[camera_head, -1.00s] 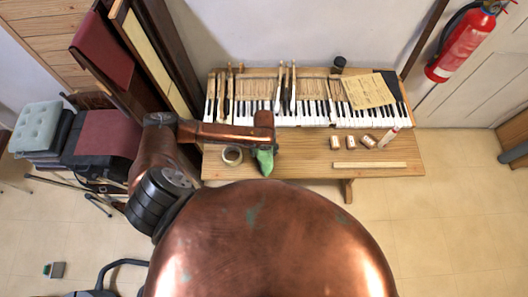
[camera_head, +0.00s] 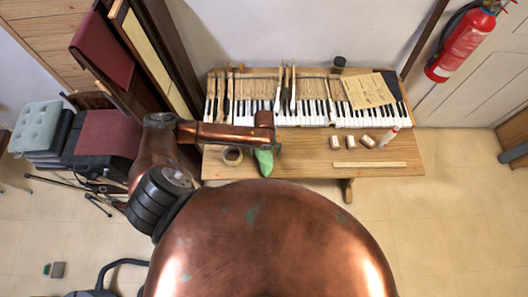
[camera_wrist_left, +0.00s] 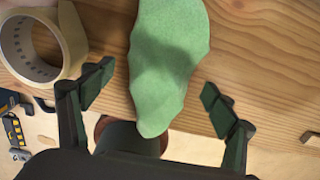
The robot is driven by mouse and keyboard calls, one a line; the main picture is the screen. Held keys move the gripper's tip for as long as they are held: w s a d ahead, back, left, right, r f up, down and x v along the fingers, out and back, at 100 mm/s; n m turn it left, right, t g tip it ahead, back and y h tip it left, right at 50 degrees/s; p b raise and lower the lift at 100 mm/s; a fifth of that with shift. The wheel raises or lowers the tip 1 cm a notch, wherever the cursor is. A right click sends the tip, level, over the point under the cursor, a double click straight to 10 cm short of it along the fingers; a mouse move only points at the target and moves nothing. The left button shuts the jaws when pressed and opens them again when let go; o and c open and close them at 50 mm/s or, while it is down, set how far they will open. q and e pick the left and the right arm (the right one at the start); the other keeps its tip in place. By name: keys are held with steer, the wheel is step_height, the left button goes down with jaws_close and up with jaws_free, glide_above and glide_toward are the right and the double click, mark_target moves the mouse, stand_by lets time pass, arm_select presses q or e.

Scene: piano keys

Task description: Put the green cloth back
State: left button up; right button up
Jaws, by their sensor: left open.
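The green cloth (camera_head: 264,162) lies on the wooden bench near its front edge, just right of a tape roll. In the left wrist view the cloth (camera_wrist_left: 165,65) is a long, rumpled piece, its lower end reaching past the bench edge. My left gripper (camera_wrist_left: 150,95) is open, its two fingers apart on either side of the cloth's lower part. I cannot tell how far above the cloth the fingers are. In the head view my left forearm and wrist (camera_head: 264,122) hide the left gripper's fingers and the cloth's far end. My right gripper is not in view.
The tape roll (camera_head: 232,156) is close left of the cloth and also shows in the left wrist view (camera_wrist_left: 45,45). The keyboard (camera_head: 310,112) lies behind. Several small blocks (camera_head: 367,141) and a wooden strip (camera_head: 370,165) are to the right. Bare bench (camera_head: 305,165) lies between.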

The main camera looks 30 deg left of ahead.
arm_select(q)
step_height(320, 180, up, 12)
stand_by(0.4)
steer(key=shift+f, duration=0.1)
stand_by(0.4)
